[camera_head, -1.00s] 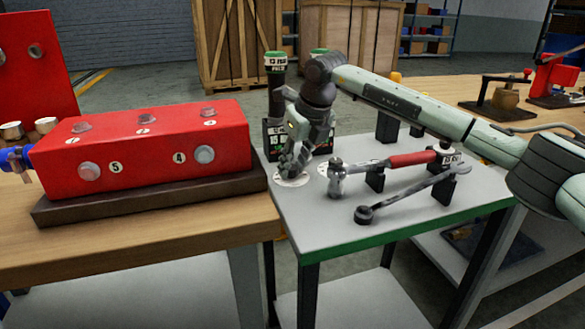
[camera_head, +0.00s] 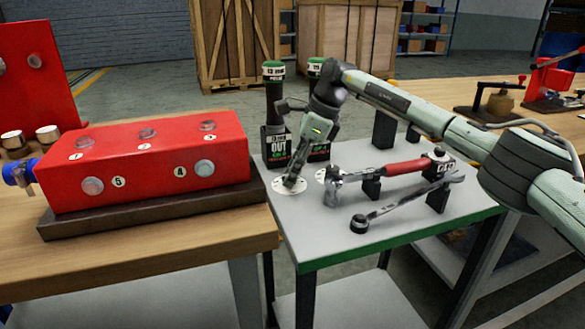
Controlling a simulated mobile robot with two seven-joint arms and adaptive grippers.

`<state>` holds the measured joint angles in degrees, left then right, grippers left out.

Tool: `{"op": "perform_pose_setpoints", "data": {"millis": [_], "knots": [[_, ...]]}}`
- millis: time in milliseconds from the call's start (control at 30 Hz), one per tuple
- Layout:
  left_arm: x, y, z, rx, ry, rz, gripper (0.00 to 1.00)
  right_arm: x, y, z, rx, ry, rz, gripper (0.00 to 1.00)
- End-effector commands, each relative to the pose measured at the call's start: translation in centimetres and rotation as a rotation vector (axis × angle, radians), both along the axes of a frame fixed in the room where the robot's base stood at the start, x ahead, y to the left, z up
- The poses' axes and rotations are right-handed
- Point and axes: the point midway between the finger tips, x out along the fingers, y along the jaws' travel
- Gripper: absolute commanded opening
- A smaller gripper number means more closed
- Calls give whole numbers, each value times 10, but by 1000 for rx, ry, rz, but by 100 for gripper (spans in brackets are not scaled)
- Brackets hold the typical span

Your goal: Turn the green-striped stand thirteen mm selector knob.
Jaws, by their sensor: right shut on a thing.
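The green-striped stand (camera_head: 345,248) is a grey-topped table with a green front edge. On its top, near the left edge, lies a white round dial plate (camera_head: 284,191). My right gripper (camera_head: 291,181) points down at this plate, its fingers shut on the small selector knob there. The fingers mostly hide the knob, so its pointer position cannot be read. A second white dial plate (camera_head: 321,174) lies just to the right, partly behind a ratchet head. My left gripper is out of view.
A red-handled torque wrench (camera_head: 392,168) and a grey spanner (camera_head: 410,203) rest on the right. A red block (camera_head: 150,165) stands on the wooden bench at left.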

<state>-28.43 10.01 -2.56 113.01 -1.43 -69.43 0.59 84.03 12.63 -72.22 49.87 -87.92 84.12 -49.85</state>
Motion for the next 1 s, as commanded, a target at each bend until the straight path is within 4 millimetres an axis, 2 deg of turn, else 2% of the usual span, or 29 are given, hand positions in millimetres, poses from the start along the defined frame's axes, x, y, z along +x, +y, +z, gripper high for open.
{"op": "perform_pose_setpoints", "data": {"millis": [300,833,867,1000], "knots": [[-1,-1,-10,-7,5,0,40,2,0,2,1,-5,112,0],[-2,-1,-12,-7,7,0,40,2,0,2,1,-6,131,0],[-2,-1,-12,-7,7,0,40,2,0,2,1,-6,131,32],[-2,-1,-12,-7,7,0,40,2,0,1,0,-5,131,49]]}}
